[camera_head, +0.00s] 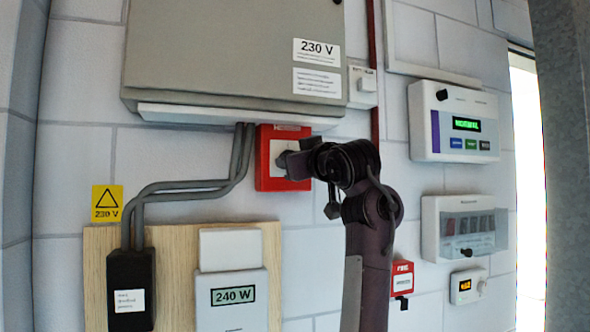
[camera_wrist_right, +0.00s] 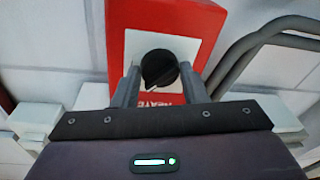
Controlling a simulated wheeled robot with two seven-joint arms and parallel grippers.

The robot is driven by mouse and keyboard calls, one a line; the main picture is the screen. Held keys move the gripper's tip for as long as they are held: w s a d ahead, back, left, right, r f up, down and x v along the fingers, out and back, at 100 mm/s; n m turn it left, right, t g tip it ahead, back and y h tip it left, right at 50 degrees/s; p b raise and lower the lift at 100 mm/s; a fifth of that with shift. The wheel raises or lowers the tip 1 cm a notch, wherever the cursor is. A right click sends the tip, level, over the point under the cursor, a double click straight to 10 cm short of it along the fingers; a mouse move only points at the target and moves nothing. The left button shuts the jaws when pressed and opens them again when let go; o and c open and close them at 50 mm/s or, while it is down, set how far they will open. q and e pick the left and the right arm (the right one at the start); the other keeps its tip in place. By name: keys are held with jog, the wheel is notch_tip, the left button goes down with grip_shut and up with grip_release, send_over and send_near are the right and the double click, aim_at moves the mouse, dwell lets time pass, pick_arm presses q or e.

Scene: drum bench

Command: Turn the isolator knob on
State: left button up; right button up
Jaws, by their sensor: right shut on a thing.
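The isolator is a red box (camera_head: 264,178) with a white face, on the wall below the grey cabinet. In the right wrist view, the red box (camera_wrist_right: 205,22) carries a round black knob (camera_wrist_right: 160,66) with a light pointer mark near its edge. My right gripper (camera_head: 290,162) is at the box's face and hides most of the knob in the head view. In the wrist view its two fingers (camera_wrist_right: 160,80) stand on either side of the knob, shut on it. The label in that view is partly covered and looks upside down. My left gripper is not in view.
A grey cabinet (camera_head: 215,50) marked 230 V hangs just above, with grey conduits (camera_head: 190,190) running down at left. A wooden board (camera_head: 180,245) holds a 240 W meter (camera_head: 232,305). White control boxes (camera_head: 450,115) and a small red box (camera_head: 402,272) are at right.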

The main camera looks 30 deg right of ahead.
jog(key=m+h+b, duration=0.1)
jog(key=m, duration=0.4)
jog(key=m+h+b, duration=0.1)
jog(key=m, duration=0.4)
jog(key=shift+a, duration=0.15)
jog(key=shift+m, duration=0.4)
jog(key=o, duration=1)
jog(key=shift+c, duration=0.2)
jog(key=shift+f, duration=0.1)
jog(key=b+v, duration=0.4)
jog(key=v, duration=0.4)
